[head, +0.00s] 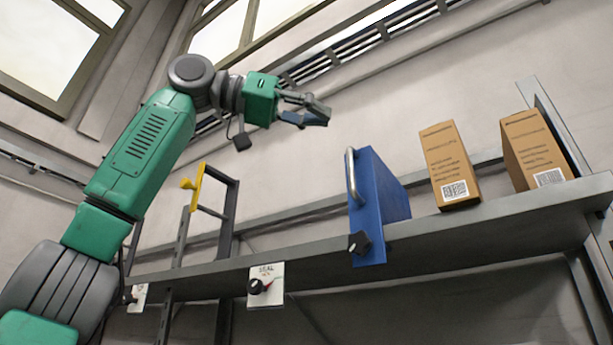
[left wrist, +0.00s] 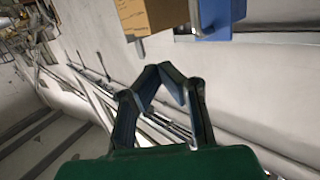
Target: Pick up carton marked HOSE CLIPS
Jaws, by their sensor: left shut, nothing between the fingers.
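Two brown cartons stand on the grey shelf in the head view, one nearer the middle (head: 447,160) and one farther right (head: 535,145). Both bear small dark print and a white label; the print is too small to read, so I cannot tell which is marked HOSE CLIPS. My left gripper (head: 318,112) is shut and empty, raised in the air left of the cartons and above shelf height. In the left wrist view its fingers (left wrist: 160,78) close toward each other, and part of a brown carton (left wrist: 160,14) shows at the top edge. My right gripper is not in view.
A blue upright panel (head: 384,210) with a metal handle stands on the shelf (head: 470,232), left of the cartons; blue also shows in the left wrist view (left wrist: 220,16). A knob plate (head: 266,286) is on the shelf front. A yellow bracket (head: 195,186) stands at left.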

